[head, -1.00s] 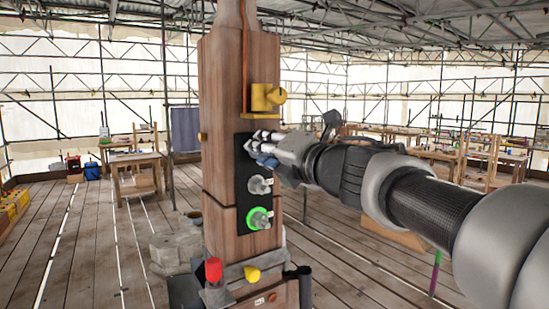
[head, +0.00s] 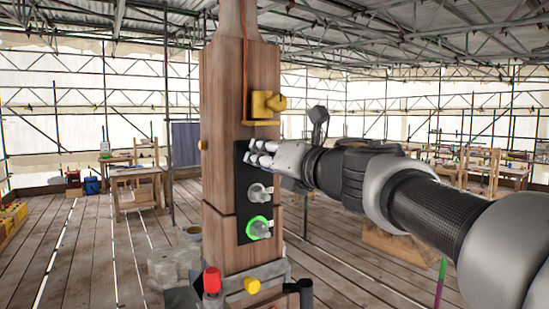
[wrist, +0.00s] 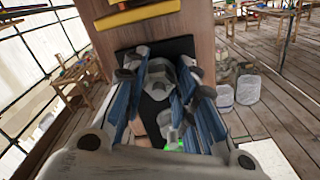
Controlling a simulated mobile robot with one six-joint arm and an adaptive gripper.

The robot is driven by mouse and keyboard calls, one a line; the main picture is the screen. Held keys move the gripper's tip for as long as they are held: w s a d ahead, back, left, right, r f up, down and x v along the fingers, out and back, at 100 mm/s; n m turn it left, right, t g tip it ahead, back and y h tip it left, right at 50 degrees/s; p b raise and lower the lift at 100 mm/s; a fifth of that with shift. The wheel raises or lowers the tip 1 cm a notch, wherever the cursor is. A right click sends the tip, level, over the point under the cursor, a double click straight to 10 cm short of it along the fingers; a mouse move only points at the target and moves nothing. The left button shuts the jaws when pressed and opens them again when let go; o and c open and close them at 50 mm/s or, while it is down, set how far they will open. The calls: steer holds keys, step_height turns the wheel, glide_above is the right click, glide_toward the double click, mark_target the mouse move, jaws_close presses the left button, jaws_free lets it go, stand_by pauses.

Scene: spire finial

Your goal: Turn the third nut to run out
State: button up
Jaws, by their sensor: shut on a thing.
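A black plate (head: 243,195) is fixed to the upright timber post (head: 217,120). The lowest nut (head: 261,228) on it is grey, with a bright green ring round its base. A plain grey nut (head: 258,193) sits above that one.
A yellow fitting (head: 263,104) juts from the post just above my gripper. A red-capped piece (head: 212,281) and a yellow knob (head: 252,286) are at the post's foot. Workbenches (head: 135,185) stand behind on the left. The plank floor at left is mostly clear.

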steer(key=o, duration=1.1)
steer(key=shift+c, duration=0.2)
steer(key=v, duration=1.2)
steer(key=shift+d, duration=0.1)
